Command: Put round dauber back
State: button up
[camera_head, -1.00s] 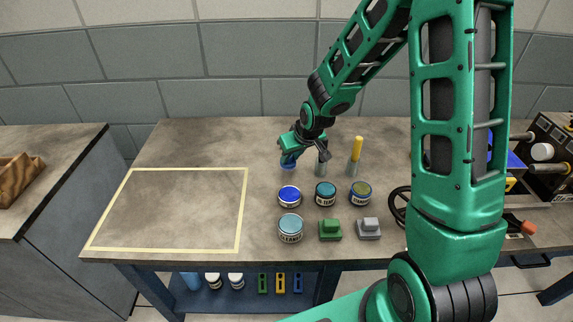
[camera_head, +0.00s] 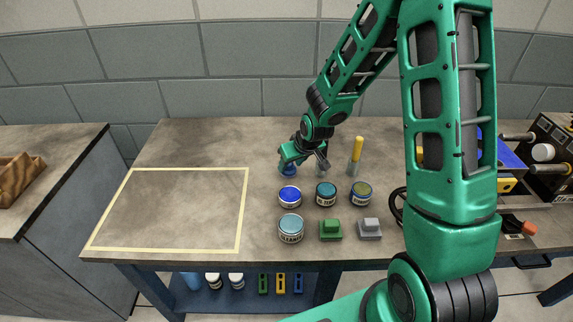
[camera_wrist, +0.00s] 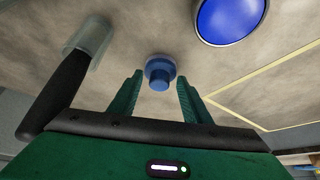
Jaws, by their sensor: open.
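A round blue piece with a narrower knob on top (camera_wrist: 160,72), which looks like the round dauber, stands upright on the bench. In the head view it is a small blue shape (camera_head: 288,170) partly hidden by my gripper (camera_head: 291,156). My gripper is open, pointing down at it. In the wrist view my gripper's green fingers (camera_wrist: 158,84) stand apart on either side of the knob's line, with gaps to both sides. I cannot tell whether the fingertips are down at its height.
A black-handled tool in a clear grey cup (camera_wrist: 92,38) stands close beside my gripper. A yellow-handled tool (camera_head: 356,150) stands to its right. An open-looking blue tin (camera_head: 289,195), several other tins, and green (camera_head: 330,230) and grey blocks (camera_head: 368,229) lie in front. The yellow-outlined area (camera_head: 170,210) is empty.

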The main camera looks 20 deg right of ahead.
jog(key=v, duration=1.2)
jog(key=s+d+r+m+g+h, duration=0.1)
jog(key=s+d+r+m+g, duration=0.15)
jog(key=s+d, duration=0.5)
jog(key=s+d+r+m+g+h, duration=0.1)
jog(key=s+d+r+m, duration=0.1)
jog(key=s+d+r, duration=0.5)
jog(key=s+m+g+y, duration=0.1)
jog(key=s+m, duration=0.3)
jog(key=s, duration=1.3)
jog(key=shift+s+f+g, duration=0.2)
jog(key=shift+f+g, duration=0.05)
jog(key=shift+g, duration=0.4)
